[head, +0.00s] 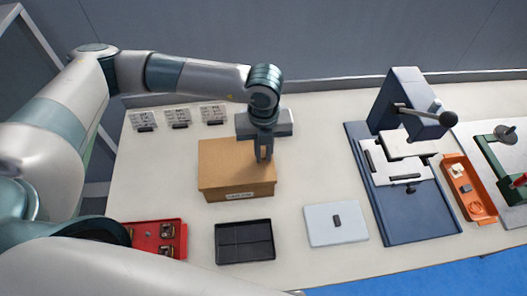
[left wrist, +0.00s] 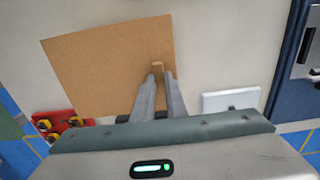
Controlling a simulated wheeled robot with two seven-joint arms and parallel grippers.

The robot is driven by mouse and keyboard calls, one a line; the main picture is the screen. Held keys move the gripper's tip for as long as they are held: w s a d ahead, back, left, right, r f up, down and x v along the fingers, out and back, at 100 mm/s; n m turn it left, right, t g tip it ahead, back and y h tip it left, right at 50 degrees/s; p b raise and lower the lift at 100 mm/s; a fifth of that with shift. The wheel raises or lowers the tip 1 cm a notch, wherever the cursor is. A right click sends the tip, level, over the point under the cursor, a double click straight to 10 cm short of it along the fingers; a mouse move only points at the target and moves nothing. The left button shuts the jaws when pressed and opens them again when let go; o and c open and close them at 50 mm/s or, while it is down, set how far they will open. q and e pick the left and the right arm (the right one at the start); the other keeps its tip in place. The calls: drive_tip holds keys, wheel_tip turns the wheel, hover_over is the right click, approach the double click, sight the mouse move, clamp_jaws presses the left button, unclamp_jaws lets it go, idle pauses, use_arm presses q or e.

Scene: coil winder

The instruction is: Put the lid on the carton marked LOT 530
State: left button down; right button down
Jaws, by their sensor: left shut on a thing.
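A brown cardboard carton (head: 216,194) stands on the table left of the middle in the head view. A white label (head: 240,195) is on its front wall; its print is too small to read. A flat brown lid (head: 225,160) covers the carton's top; I cannot tell whether it rests fully or sits slightly above. The lid also fills the upper left wrist view (left wrist: 100,65). My left gripper (head: 264,157) points down at the lid's right part. Its fingers (left wrist: 159,76) are shut on the lid's small tab (left wrist: 158,65). My right gripper is not in view.
A black divided tray (head: 245,258), a red parts tray (head: 184,243) and a pale panel with a dark knob (head: 325,236) lie in front. A blue-based machine (head: 415,220) and an orange tray (head: 475,213) stand right.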

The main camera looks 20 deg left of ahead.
use_arm(q)
drive_tip(key=shift+f+b, duration=0.1)
drive_tip(key=shift+b, duration=0.85)
idle(1.8)
drive_tip(key=shift+f+b, duration=0.85)
drive_tip(key=shift+b, duration=0.4)
idle(1.4)
drive_tip(key=c, duration=1.2)
unclamp_jaws()
drive_tip(key=shift+r, duration=0.1)
drive_tip(key=shift+r+p, duration=1.5)
drive_tip(key=shift+r, duration=1.9)
drive_tip(key=shift+c, duration=0.8)
